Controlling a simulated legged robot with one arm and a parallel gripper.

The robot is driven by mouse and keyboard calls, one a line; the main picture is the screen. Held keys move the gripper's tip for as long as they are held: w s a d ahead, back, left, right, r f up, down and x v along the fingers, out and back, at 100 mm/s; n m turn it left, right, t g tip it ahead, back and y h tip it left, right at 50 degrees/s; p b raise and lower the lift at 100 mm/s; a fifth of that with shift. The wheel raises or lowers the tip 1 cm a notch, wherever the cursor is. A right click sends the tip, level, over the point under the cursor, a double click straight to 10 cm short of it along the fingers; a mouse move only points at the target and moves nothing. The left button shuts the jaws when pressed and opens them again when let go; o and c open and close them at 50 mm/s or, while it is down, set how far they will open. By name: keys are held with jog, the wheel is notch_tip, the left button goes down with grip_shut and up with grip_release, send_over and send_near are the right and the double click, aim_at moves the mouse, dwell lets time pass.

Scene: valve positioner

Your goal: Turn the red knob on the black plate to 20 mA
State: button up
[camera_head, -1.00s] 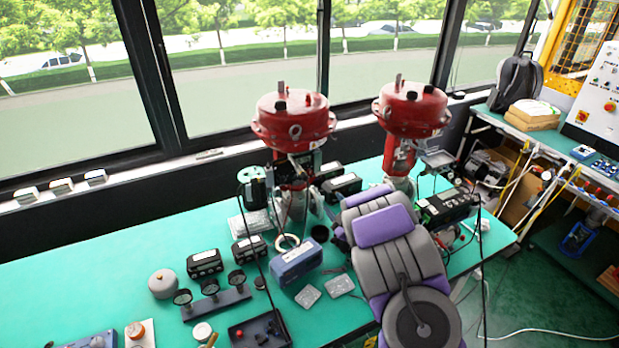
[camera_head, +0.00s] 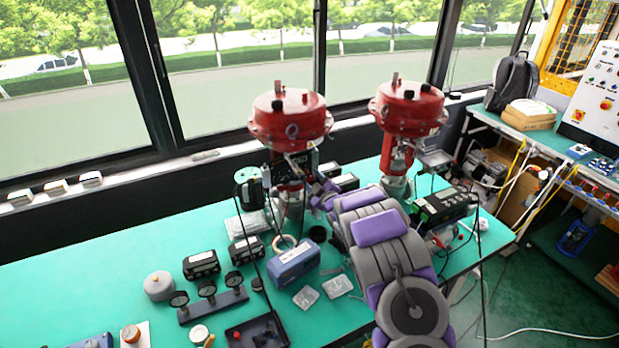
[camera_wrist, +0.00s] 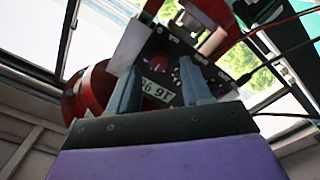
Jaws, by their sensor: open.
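In the wrist view the black plate (camera_wrist: 158,58) with small white markings faces me, tilted, in front of a red valve body (camera_wrist: 88,92). A small red spot, likely the red knob (camera_wrist: 178,76), shows on the plate between the fingers, close to the right finger. My gripper (camera_wrist: 160,64) is open, with its two fingers spread across the lower part of the plate. I cannot tell whether they touch it. The pointer reading is too small to tell. In the head view my gripper (camera_head: 313,180) is beside the left red valve (camera_head: 290,120); the knob is not clear there.
A second red valve (camera_head: 408,110) stands to the right, close to my arm. The green table (camera_head: 110,270) also holds a blue box (camera_head: 293,263), black boxes (camera_head: 201,264), a gauge stand (camera_head: 212,304) and a black tray (camera_head: 240,335). Cables hang near the left valve.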

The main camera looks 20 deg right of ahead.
aim_at(306, 172)
jog(key=shift+w, duration=1.35)
grip_shut()
